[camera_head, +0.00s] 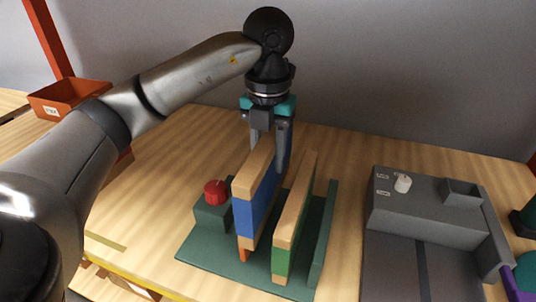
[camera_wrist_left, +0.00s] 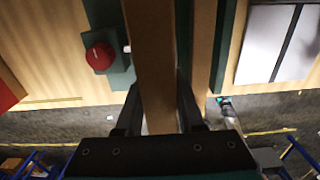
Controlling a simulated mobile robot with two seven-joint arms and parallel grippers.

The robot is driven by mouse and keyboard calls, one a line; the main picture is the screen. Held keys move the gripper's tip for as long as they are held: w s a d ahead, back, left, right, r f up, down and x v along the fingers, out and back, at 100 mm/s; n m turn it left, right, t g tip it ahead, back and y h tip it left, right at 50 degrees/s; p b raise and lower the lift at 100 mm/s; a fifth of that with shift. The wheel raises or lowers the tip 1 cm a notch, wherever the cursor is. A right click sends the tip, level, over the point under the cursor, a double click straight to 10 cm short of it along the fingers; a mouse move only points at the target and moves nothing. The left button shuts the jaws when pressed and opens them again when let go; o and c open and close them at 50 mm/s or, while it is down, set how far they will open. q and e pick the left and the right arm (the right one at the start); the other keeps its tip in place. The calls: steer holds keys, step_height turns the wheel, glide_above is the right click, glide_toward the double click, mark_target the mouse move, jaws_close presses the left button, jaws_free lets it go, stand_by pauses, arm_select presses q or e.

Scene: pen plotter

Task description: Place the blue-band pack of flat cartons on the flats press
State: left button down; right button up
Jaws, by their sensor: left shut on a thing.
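The blue-band pack (camera_head: 257,213) is a tall tan slab with a wide blue band, standing on edge over a dark green base plate (camera_head: 213,257). My left gripper (camera_head: 271,150) points down and is shut on the far end of this pack. The wrist view shows the pack's tan top edge (camera_wrist_left: 152,55) between the fingers (camera_wrist_left: 158,105). A similar green-band pack (camera_head: 294,218) stands just to its right, with a narrow gap. I cannot tell whether the blue-band pack touches the plate. No label shows which fixture is the flats press.
A red knob on a green block (camera_head: 214,191) sits left of the packs; a green upright wall (camera_head: 323,237) stands right. Farther right is a grey machine (camera_head: 425,207) with a white knob and flat bed. An orange bin (camera_head: 70,95) is back left. Bare wood lies behind.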

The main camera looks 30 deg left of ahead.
arm_select(q)
steer(key=shift+f, duration=0.3)
steer(key=c, duration=0.5)
jaws_free()
